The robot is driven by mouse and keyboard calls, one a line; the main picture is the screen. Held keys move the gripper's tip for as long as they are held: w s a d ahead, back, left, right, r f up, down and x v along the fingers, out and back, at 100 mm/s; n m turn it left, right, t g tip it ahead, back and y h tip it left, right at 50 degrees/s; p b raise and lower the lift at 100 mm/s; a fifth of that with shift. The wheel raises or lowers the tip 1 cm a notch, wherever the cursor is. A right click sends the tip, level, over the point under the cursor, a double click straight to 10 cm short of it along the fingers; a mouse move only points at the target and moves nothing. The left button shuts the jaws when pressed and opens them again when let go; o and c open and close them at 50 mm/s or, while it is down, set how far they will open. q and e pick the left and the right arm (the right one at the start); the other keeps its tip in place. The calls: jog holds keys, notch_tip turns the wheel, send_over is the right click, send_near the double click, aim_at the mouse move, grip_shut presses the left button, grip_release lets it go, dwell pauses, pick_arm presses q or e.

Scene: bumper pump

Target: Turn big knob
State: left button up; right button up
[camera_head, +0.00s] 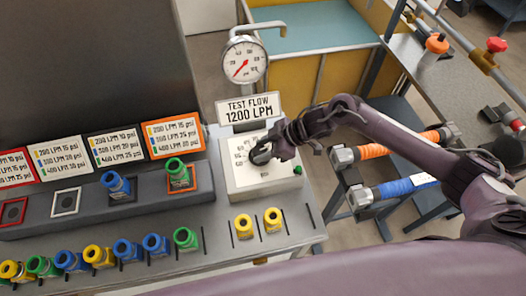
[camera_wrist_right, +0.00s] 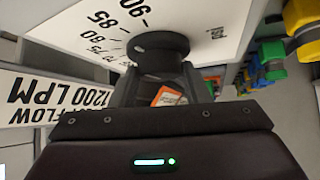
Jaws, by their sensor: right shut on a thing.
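The big knob (camera_head: 260,154) is black and sits on a white dial plate (camera_head: 275,176) marked with numbers, on the grey panel. My right gripper (camera_head: 272,150) reaches it from the right and is shut on the knob. In the right wrist view the round knob (camera_wrist_right: 158,48) shows between the fingers of my right gripper (camera_wrist_right: 160,82), against the white plate with its numbers. My left gripper is not in view in the head view.
A pressure gauge (camera_head: 244,60) and a "TEST FLOW 1200 LPM" sign (camera_head: 248,110) stand behind the dial. Several coloured nozzles (camera_head: 128,249) line the front left. Orange (camera_head: 390,145) and blue (camera_head: 404,188) hose rolls lie at right, under my right arm.

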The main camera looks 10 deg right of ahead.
jog(key=n+g+b, duration=0.2)
jog(key=b, duration=0.1)
jog(key=w+n+g+b, duration=0.1)
jog(key=n+g+b, duration=0.1)
jog(key=n+b, duration=0.1)
jog(key=shift+f+n+b, duration=0.15)
jog(key=shift+n+b, duration=0.15)
jog(key=shift+b, duration=0.1)
jog(key=shift+r+n+g+b, duration=0.2)
jog(key=shift+n+g+b, duration=0.35)
jog(key=shift+n+g, duration=0.5)
jog(key=shift+n+g+h, duration=0.4)
jog(key=shift+n+g, duration=0.25)
jog(key=shift+n, duration=0.4)
jog(key=o, duration=0.9)
jog(key=shift+b, duration=0.3)
jog(key=shift+o, duration=0.2)
jog(key=b+v, duration=0.1)
jog(key=v, duration=0.4)
jog(key=shift+w+d+r, duration=0.15)
jog(key=shift+w+r, duration=0.05)
jog(key=shift+w, duration=0.05)
jog(key=shift+b+v, duration=0.3)
jog(key=shift+v, duration=0.75)
